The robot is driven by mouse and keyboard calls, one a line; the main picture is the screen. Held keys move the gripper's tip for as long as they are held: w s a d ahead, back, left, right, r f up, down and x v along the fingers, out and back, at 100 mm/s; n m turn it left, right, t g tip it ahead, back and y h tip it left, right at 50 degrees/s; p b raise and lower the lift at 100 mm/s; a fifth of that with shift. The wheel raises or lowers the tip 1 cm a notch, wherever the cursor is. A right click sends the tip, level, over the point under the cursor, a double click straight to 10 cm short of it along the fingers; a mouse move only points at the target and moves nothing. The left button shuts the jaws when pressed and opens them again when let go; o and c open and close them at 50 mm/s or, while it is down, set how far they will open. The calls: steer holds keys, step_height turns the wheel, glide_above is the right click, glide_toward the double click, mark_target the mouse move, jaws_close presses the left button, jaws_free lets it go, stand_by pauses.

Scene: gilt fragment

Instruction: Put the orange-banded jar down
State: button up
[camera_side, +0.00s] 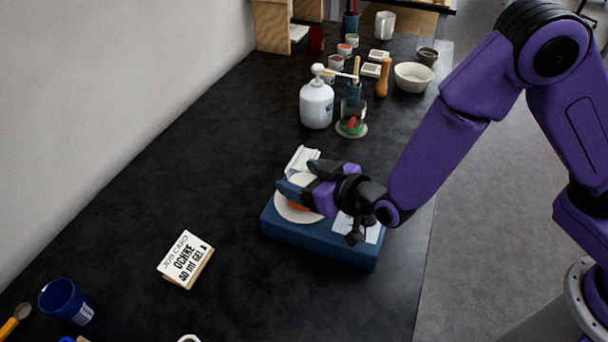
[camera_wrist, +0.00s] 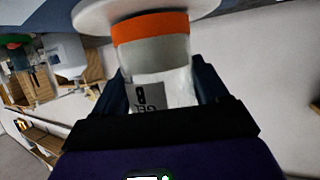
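The orange-banded jar (camera_wrist: 160,65) is pale, with a printed label and an orange band at its far end in the wrist view. In the side view its pale top (camera_side: 302,180) shows between my fingers. My gripper (camera_side: 308,178) lies nearly level, with a dark blue finger against each side of the jar; the fingers also show in the wrist view (camera_wrist: 162,90). The jar is upright over a round white plate (camera_side: 285,212) on a blue box-shaped base (camera_side: 320,240). The banded end is at or very near the plate; I cannot tell whether it touches.
A white pump bottle (camera_side: 316,104) and a glass jar (camera_side: 352,118) with tools stand behind the base. A bowl (camera_side: 413,77) and several small pots are farther back. A job card (camera_side: 186,259) and a blue cup (camera_side: 66,301) are front left. The dark table between is clear.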

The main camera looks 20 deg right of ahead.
steer(key=o, duration=0.3)
steer(key=shift+r, duration=0.15)
steer(key=shift+s+r, duration=0.15)
steer(key=shift+s, duration=0.1)
steer(key=v, duration=1.1)
steer(key=shift+s+d, duration=0.15)
steer(key=shift+d, duration=0.1)
